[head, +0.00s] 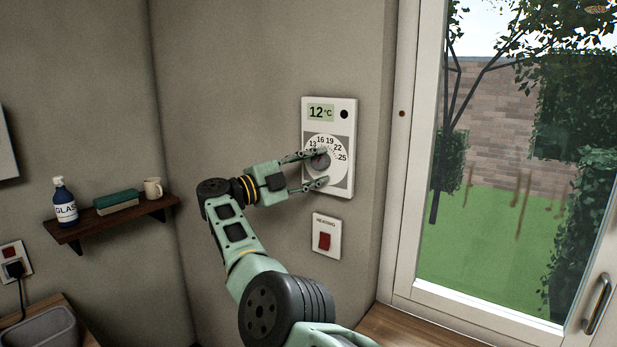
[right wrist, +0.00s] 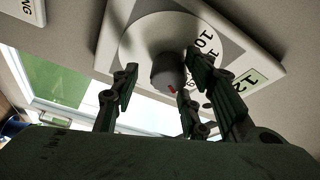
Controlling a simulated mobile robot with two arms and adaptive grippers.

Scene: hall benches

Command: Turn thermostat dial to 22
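The white thermostat (head: 345,120) is on the wall in the head view, its display reading 12°C. Its round dial has a printed scale with 13, 16, 19, 22 and 25 legible, and a grey knob (head: 320,162) at the centre. The knob also shows in the right wrist view (right wrist: 168,70), with a small red mark on it. My right gripper (head: 324,168) is open at the dial, its fingers on either side of the knob. In the right wrist view a gap shows between the left finger and the knob. My left gripper is out of view.
A red switch labelled heating (head: 325,240) is below the thermostat. A window (head: 520,200) with a handle is to the right. A wooden shelf (head: 70,233) at left holds a spray bottle (head: 64,205), a green-topped block (head: 117,202) and a mug (head: 153,188).

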